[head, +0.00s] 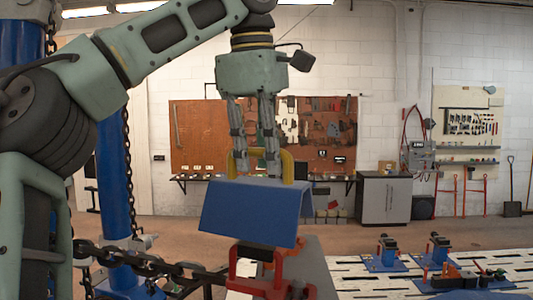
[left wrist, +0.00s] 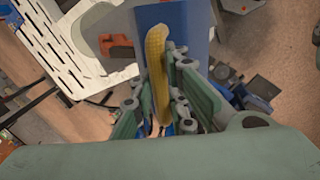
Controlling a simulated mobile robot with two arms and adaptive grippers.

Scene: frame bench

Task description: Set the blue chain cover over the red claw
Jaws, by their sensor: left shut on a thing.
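The blue chain cover (head: 250,210) is a bent blue sheet with a yellow handle (head: 287,166) on top. My left gripper (head: 255,168) points down and is shut on that handle. The cover hangs slightly tilted. The red claw (head: 244,268) shows below its lower edge in the head view; the cover hides its upper part. In the left wrist view the handle (left wrist: 157,62) runs between my fingers over the blue cover (left wrist: 190,22), and the red claw (left wrist: 117,48) sticks out to its left. I cannot tell whether cover and claw touch. My right gripper is not in view.
A dark heavy chain (head: 145,265) runs from the left towards the claw. A blue post (head: 115,175) stands left. A white slotted table (head: 375,278) at right carries blue-based fixtures (head: 383,262). A grey cabinet (head: 384,198) stands by the back wall.

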